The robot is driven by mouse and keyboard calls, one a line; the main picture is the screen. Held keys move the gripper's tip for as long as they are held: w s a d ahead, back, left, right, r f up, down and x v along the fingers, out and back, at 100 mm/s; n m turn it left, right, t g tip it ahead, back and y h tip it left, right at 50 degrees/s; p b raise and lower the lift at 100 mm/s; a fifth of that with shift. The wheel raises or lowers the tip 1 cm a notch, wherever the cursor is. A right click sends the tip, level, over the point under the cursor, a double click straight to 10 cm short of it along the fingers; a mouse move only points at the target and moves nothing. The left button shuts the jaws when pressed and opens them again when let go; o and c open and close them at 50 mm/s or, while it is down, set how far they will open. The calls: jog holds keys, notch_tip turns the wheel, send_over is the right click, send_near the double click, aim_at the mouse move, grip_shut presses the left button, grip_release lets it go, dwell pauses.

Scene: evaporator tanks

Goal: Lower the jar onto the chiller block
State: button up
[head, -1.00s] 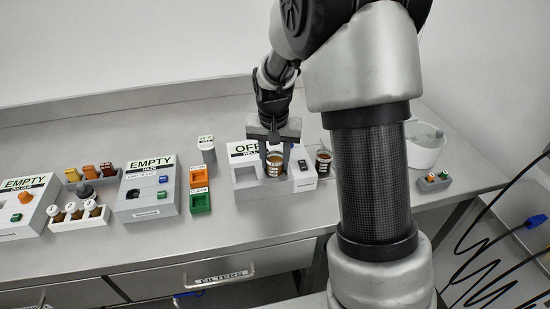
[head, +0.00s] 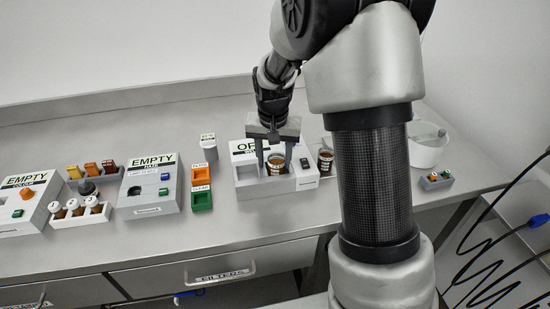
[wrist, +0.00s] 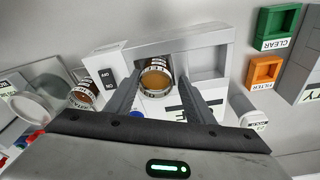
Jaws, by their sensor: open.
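My gripper (head: 275,163) is open, with one finger on each side of the jar. In the wrist view small gaps show between the fingers and the jar. The jar's base is hidden inside the recess.
A second amber jar (head: 325,160) stands close to the block's right side. A grey capped canister (head: 208,146) and the orange and green filter bins (head: 201,200) stand to the left. The bench front is clear.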

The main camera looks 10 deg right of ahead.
jog(key=shift+s+d+f, duration=0.45)
jog(key=shift+d+f, duration=0.1)
jog(key=shift+f, duration=0.25)
jog(key=shift+r, duration=0.3)
notch_tip(320, 180, up, 18)
jog(key=s+a+p, duration=0.2)
jog(key=p, duration=0.1)
jog(key=s+r+n+t+p, duration=0.1)
jog(key=s+r+p, duration=0.3)
jog(key=s, duration=0.7)
jog(key=s+d+r+n+t+p, duration=0.1)
jog(key=s+r+n+t+p, duration=0.1)
jog(key=s+r, duration=0.7)
jog(key=s+n+p, duration=0.1)
jog(key=s+p, duration=0.1)
jog(key=shift+s+d+t+y+p, duration=0.15)
jog(key=shift+d+t+y+p, duration=0.15)
jog(key=shift+p, duration=0.05)
jog(key=shift+d, duration=0.1)
